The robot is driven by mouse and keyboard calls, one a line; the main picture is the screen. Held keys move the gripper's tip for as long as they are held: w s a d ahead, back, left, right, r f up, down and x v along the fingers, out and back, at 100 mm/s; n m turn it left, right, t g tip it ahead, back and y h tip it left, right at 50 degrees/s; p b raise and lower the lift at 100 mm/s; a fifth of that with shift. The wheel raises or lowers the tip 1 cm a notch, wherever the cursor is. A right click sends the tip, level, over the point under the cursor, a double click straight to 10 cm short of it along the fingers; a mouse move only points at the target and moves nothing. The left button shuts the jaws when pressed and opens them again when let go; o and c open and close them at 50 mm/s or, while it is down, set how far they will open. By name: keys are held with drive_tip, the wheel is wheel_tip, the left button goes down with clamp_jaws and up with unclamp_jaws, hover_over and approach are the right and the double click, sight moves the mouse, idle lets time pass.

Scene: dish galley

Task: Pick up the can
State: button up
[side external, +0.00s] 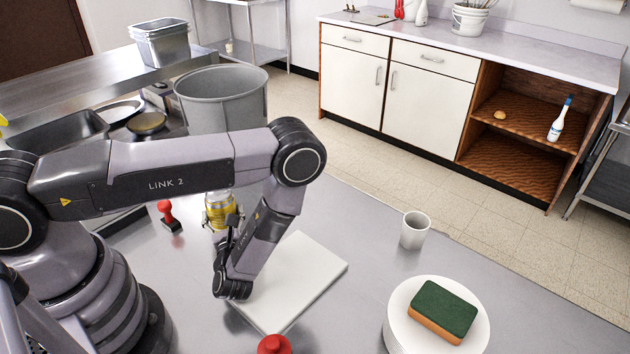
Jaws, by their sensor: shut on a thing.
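The can (219,203) is yellow with a metal-coloured top. It stands upright on the grey steel counter, left of the white cutting board. My gripper (224,222) is at the can, shut on it, with its fingers around the can's side. My wrist and forearm hide part of the gripper and the can's right side. I cannot tell whether the can's base touches the counter.
A red-handled stamp-like object (168,217) stands left of the can. A large grey bin (222,100) is behind. The cutting board (312,268), a white cup (414,231), plates (398,325) with a green sponge (445,308), and a red-topped object (274,345) are nearer or rightward.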

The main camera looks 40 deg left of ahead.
drive_tip(key=c, duration=0.4)
drive_tip(key=shift+r, duration=0.1)
